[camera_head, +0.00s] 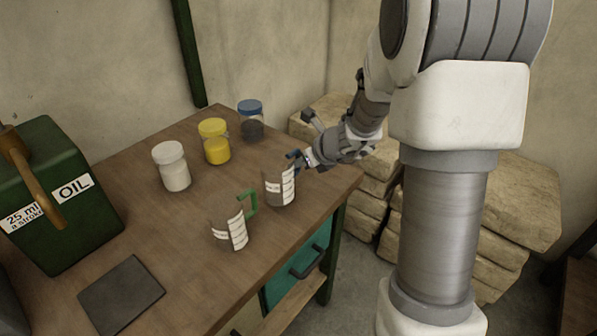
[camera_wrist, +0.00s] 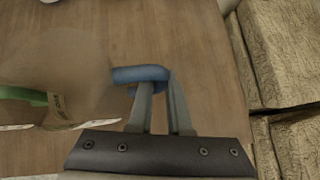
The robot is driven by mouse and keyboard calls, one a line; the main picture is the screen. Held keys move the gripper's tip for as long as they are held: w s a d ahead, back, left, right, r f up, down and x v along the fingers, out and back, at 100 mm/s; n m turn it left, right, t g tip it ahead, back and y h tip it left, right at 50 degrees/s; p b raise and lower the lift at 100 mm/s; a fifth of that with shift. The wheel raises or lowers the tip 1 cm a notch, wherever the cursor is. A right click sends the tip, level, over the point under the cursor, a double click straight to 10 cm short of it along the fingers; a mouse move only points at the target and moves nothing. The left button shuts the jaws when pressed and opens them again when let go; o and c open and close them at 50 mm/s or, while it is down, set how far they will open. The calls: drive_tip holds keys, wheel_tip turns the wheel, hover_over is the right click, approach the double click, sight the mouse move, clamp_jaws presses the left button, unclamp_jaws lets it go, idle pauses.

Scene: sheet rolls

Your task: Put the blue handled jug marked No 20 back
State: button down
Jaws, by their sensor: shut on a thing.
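The blue-handled jug (camera_head: 277,187) is a clear jug with a white marked label, near the right edge of the wooden table. My gripper (camera_head: 303,160) is shut on its blue handle, to the right of the body. In the wrist view the blue handle (camera_wrist: 141,74) lies at the fingertips (camera_wrist: 157,98), and the clear jug body (camera_wrist: 60,70) fills the left. The label's number is too small to read. I cannot tell whether the jug's base touches the table. A similar jug with a green handle (camera_head: 230,228) stands in front of it, to the left.
Behind stand a white jar (camera_head: 172,168), a yellow-lidded jar (camera_head: 215,142) and a blue-lidded jar (camera_head: 251,120). A green oil can (camera_head: 62,205) and a dark square pad (camera_head: 121,294) are at left on the table (camera_head: 190,255). Stacked sacks (camera_head: 500,205) are beyond the right edge.

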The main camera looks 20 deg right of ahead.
drive_tip(key=shift+f, duration=0.9)
drive_tip(key=shift+f+b, duration=0.15)
drive_tip(key=shift+b, duration=0.2)
drive_tip(key=c, duration=0.8)
unclamp_jaws()
drive_tip(key=shift+c, duration=0.2)
